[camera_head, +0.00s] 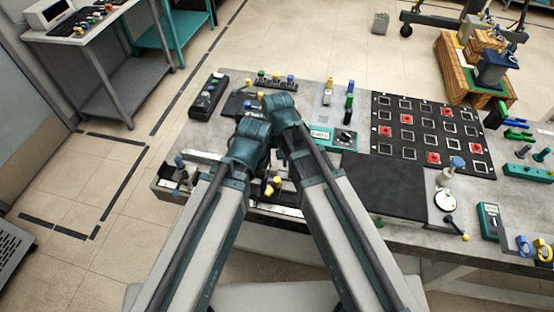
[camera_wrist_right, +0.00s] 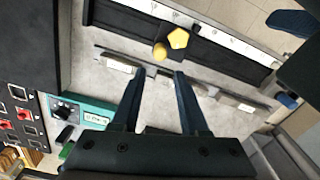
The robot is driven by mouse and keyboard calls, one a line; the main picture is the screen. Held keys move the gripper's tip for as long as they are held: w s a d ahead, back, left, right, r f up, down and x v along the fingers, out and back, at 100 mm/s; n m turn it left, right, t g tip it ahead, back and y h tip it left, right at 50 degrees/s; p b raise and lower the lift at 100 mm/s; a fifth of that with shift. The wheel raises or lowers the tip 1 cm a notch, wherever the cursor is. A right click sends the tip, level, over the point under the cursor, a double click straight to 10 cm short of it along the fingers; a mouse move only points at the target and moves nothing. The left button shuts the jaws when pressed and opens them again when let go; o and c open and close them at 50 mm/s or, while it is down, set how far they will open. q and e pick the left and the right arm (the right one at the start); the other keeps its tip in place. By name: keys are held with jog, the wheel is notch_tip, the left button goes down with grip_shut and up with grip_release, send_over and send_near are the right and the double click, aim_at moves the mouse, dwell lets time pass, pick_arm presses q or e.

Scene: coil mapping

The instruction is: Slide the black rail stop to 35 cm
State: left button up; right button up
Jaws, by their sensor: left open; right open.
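A rail with a pale scale strip (camera_head: 273,208) runs along the table's front left edge. In the right wrist view, the dark rail (camera_wrist_right: 125,22) and its scale cross the top. A yellow knob (camera_wrist_right: 178,38) and a yellow ball (camera_wrist_right: 160,50) sit at the rail; they also show as yellow parts (camera_head: 273,186) in the head view. My right gripper (camera_wrist_right: 157,78) is open and empty, short of the yellow parts. My left gripper (camera_head: 248,150) is low by the rail, its fingers mostly hidden.
Pale metal blocks (camera_wrist_right: 122,62) lie beside the rail. A teal meter (camera_head: 333,137), a black grid panel (camera_head: 430,130) with red tiles and a black mat (camera_head: 385,185) lie right of my arms. A blue-topped post (camera_head: 180,162) stands near the rail's left end.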

pick_arm(q)
notch_tip(320, 180, up, 3)
jog(key=shift+f+p, duration=0.1)
jog(key=shift+p, duration=0.8)
pick_arm(e)
notch_tip(320, 180, up, 3)
jog(key=shift+f, duration=0.1)
jog(key=shift+s, duration=0.1)
pick_arm(q)
notch_tip(320, 180, down, 4)
jog(key=b, duration=0.4)
jog(key=shift+f+b, duration=0.25)
jog(key=shift+b, duration=0.05)
pick_arm(e)
jog(key=s+d+f+n+h, duration=0.1)
jog(key=s+d+f+n, duration=0.2)
jog(key=s, duration=0.6)
jog(key=shift+d+f+n, duration=0.4)
jog(key=shift+d+f, duration=0.25)
jog(key=shift+f, duration=0.05)
